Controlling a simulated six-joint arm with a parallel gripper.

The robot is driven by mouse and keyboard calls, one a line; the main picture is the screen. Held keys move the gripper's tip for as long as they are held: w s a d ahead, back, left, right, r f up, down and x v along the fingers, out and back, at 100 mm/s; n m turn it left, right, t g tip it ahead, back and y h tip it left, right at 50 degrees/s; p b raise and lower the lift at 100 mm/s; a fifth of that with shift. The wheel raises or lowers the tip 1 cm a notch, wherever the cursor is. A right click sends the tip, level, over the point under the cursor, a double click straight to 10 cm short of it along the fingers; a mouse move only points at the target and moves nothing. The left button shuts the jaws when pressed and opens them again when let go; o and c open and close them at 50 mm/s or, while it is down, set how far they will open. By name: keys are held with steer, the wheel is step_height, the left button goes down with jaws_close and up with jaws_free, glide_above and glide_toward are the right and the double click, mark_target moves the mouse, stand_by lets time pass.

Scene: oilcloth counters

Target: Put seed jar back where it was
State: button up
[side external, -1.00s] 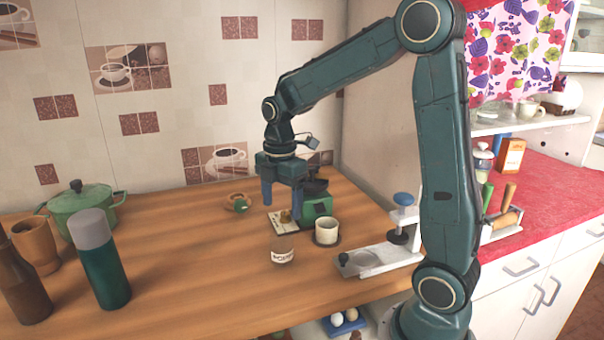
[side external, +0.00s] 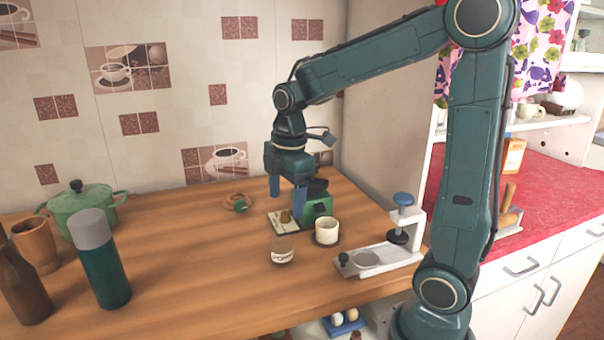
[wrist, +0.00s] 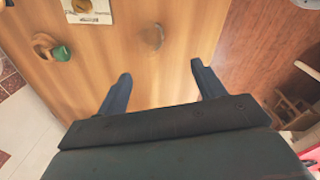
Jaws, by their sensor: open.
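A clear glass jar with a pale label (side external: 283,250), which looks like the seed jar, stands upright on the wooden counter in front of a small card (side external: 281,224). A faint glassy shape that may be this jar shows in the wrist view (wrist: 153,37), beyond my fingertips. My gripper (side external: 287,198) is open and empty, fingers pointing down, apart from the jar and farther back in the side view. In the wrist view its fingers (wrist: 160,78) spread over bare wood.
A green scale (side external: 316,207), a cream cup (side external: 326,230) on a dark coaster and a white press (side external: 385,255) stand to the right. A wooden ring with a green piece (side external: 238,202) lies behind left. A pot (side external: 83,205) and flask (side external: 103,262) stand left; the middle-left counter is clear.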

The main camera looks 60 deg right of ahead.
steer(key=s+a+r+m+t, duration=0.2)
steer(key=s+a+m, duration=0.2)
steer(key=s+m, duration=0.2)
steer(key=s+a+r+m+t, duration=0.2)
steer(key=s+a+m, duration=0.1)
steer(key=s+m, duration=0.3)
steer(key=shift+s+a+r+t, duration=0.3)
steer(key=shift+s+a+r, duration=0.1)
steer(key=shift+s, duration=0.65)
